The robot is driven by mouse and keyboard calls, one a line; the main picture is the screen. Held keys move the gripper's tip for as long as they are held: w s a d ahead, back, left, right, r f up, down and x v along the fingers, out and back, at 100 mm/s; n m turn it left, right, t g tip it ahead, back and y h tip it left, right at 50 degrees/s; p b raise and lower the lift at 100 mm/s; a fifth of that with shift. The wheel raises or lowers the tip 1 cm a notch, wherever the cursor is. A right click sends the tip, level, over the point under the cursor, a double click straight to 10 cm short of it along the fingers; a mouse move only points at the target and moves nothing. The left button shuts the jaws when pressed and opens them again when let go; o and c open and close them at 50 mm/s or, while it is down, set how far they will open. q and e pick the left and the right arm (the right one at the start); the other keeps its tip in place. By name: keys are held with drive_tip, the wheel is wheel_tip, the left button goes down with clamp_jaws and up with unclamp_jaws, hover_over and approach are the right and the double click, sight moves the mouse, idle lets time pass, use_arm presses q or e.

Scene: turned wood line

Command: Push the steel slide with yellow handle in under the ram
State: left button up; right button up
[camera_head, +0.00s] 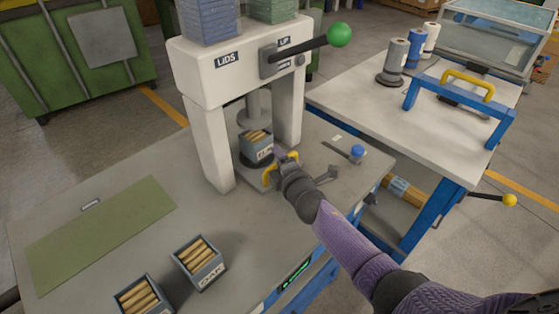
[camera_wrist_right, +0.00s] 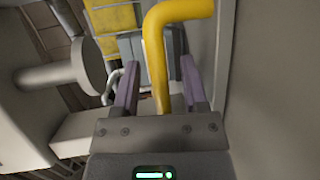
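The steel slide (camera_head: 254,163) shows only as a dark edge under a grey crate (camera_head: 257,147) of wooden pegs, at the press opening. Its yellow handle (camera_head: 268,177) faces me; in the right wrist view the handle (camera_wrist_right: 156,60) runs between my fingers. The ram (camera_head: 257,106) hangs between the press legs, just behind and above the crate. My right gripper (camera_head: 281,158) is at the handle; in the wrist view its purple fingers (camera_wrist_right: 160,90) stand apart either side of the bar, with small gaps. My left gripper is not in view.
The white press (camera_head: 205,145) has a green-knobbed lever (camera_head: 339,35) and lid stacks. Two peg crates (camera_head: 199,262) (camera_head: 143,296) stand in front, beside a green mat (camera_head: 100,228). A blue-knobbed tool (camera_head: 357,152) lies right. Another table (camera_head: 385,115) stands behind right.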

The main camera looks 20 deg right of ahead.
drive_tip(key=s+p, duration=0.1)
drive_tip(key=s, duration=0.2)
drive_tip(key=s+r+p, duration=0.1)
drive_tip(key=s, duration=0.2)
drive_tip(key=s+p, duration=0.1)
drive_tip(key=s, duration=0.3)
drive_tip(key=shift+r, duration=0.4)
drive_tip(key=shift+w, duration=0.1)
